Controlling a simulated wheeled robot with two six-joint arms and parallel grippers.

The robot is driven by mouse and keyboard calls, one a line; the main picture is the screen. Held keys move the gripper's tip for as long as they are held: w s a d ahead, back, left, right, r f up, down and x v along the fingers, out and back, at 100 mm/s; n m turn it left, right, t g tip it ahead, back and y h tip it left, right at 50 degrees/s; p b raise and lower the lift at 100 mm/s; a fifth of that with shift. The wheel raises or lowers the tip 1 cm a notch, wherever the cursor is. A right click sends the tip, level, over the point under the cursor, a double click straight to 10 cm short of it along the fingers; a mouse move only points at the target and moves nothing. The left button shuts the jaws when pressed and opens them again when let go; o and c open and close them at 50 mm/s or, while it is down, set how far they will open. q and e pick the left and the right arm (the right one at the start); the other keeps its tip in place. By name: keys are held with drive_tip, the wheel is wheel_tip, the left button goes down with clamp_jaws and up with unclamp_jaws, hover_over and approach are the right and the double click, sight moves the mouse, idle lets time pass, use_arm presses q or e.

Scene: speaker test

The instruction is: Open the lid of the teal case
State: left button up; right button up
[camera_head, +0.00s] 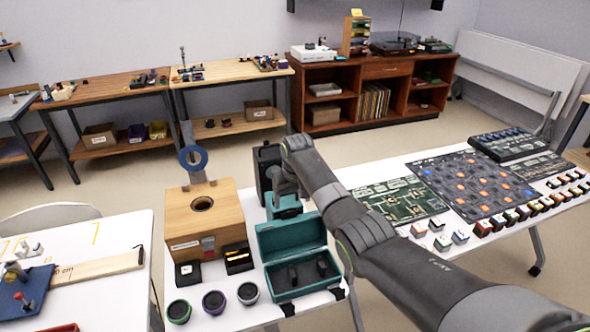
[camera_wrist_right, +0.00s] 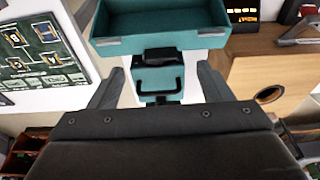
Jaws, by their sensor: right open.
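The teal case (camera_head: 298,288) stands near the front of the white table, with small dark items inside. Its lid (camera_head: 292,235) is raised and leans back. In the wrist view a teal rim with small silver fittings (camera_wrist_right: 160,44) fills the top. My right gripper (camera_head: 284,187) is behind the raised lid; in the wrist view its fingers (camera_wrist_right: 158,88) are spread, with a black handle (camera_wrist_right: 160,87) and a teal piece showing between them. I see no contact with the handle. I cannot tell whether that teal piece belongs to the case. My left gripper is not in view.
A wooden box (camera_head: 205,225) with a round hole stands left of the case. Several round dark parts (camera_head: 214,301) lie in front of it. A black box (camera_head: 266,170) stands behind the case. Circuit boards (camera_head: 404,200) and small blocks lie to the right, under my right arm.

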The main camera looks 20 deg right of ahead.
drive_tip(key=b+v, duration=0.1)
drive_tip(key=v, duration=0.9)
drive_tip(key=shift+r+b, duration=0.3)
drive_tip(key=shift+r, duration=0.1)
drive_tip(key=shift+c, duration=0.3)
